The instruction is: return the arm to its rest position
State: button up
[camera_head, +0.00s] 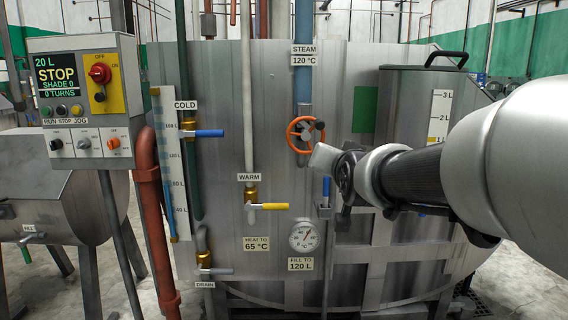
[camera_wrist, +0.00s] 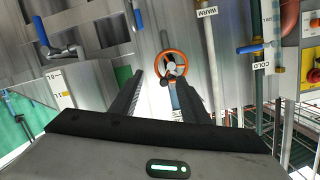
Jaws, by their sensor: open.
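My arm (camera_head: 430,175) reaches in from the right in the head view, stretched toward the steel vat. My gripper (camera_head: 325,160) is at its end, just right of and below the orange steam handwheel (camera_head: 293,127) in that view. In the wrist view my gripper (camera_wrist: 160,82) has its two dark fingers spread, with nothing held between them. The orange handwheel (camera_wrist: 171,53) appears beyond and between the fingertips. The fingers look clear of it, but the exact gap cannot be told. In the head view my gripper's far fingers are partly hidden.
The vat front (camera_head: 225,90) carries a blue cold lever (camera_head: 209,133), a yellow warm lever (camera_head: 272,206), a grey drain lever (camera_head: 218,271) and a dial thermometer (camera_head: 304,236). A control box (camera_head: 78,95) stands left. A lidded tank (camera_head: 400,90) stands behind my arm.

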jog(key=s+d+f+n+g, duration=0.15)
jog(key=s+f+g, duration=0.5)
jog(key=s, duration=0.75)
jog(key=s+d+f+n+g, duration=0.1)
jog(key=s+f+n+g, duration=0.2)
jog(key=s+f, duration=0.9)
jog(key=s+r+p, duration=0.2)
jog(key=r+p, duration=1)
jog(key=r, duration=0.1)
jog(key=s+r+p, duration=0.2)
jog(key=r+p, duration=1.1)
jog(key=r, duration=0.1)
jog(key=shift+a+r, duration=0.15)
jog(key=shift+r, duration=0.15)
jog(key=shift+s, duration=0.1)
dwell(2.3)
